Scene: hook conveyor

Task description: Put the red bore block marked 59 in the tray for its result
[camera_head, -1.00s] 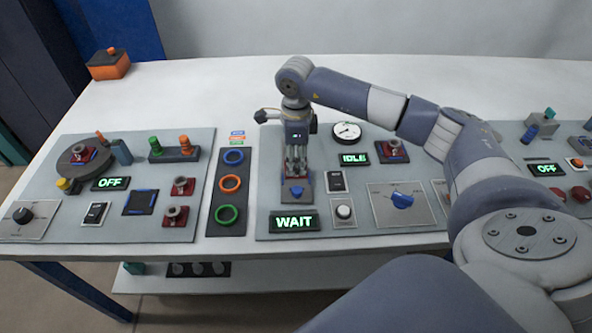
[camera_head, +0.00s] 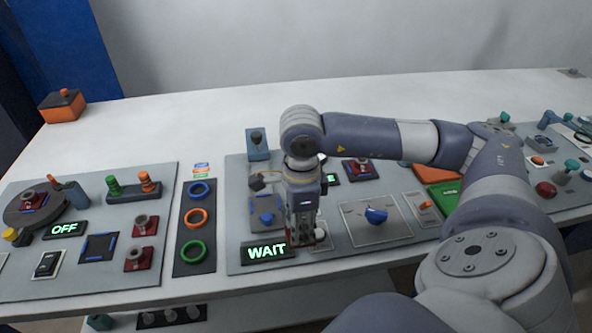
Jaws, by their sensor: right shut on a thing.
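My right gripper (camera_head: 301,236) points down at the front of the middle panel, just right of the lit WAIT sign. It is shut on a red bore block, mostly hidden by the fingers, with only a little dark red showing low down. No number can be read on it. Other red bore blocks stand on the left panel (camera_head: 145,225), on its round turntable (camera_head: 35,201) and at the back of the middle panel (camera_head: 358,168). An orange tray (camera_head: 432,172) and a green tray (camera_head: 446,194) lie to the right, partly behind my arm. My left gripper is out of view.
A fixture with a blue part (camera_head: 266,217) is left of the gripper. A blue knob (camera_head: 376,215) is to its right. A dark strip (camera_head: 194,228) with blue, orange and green rings lies further left.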

